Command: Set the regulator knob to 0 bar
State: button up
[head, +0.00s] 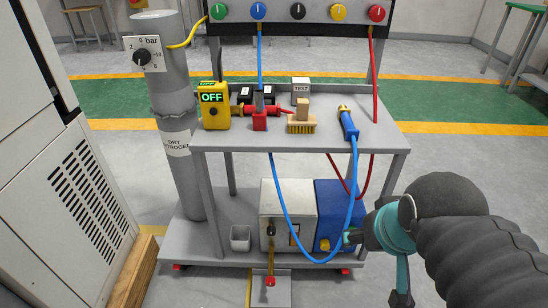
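The regulator knob (142,57) is black and sits on a white dial plate (155,43) marked "bar", fixed to the upper part of a grey cylinder (177,95) at the left. A pale pointer mark shows on the knob, seemingly toward the left; its exact reading is too small to tell. My gripper (376,266), with teal parts, is at the lower right, far from the knob. Its two fingers appear spread apart, with nothing visible between them. Part of the gripper is hidden by my dark arm.
A panel of coloured knobs (298,12) stands above. A white cabinet (60,190) stands at the left; open floor lies right.

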aim_at(142, 57)
jog(key=u, duration=1.25)
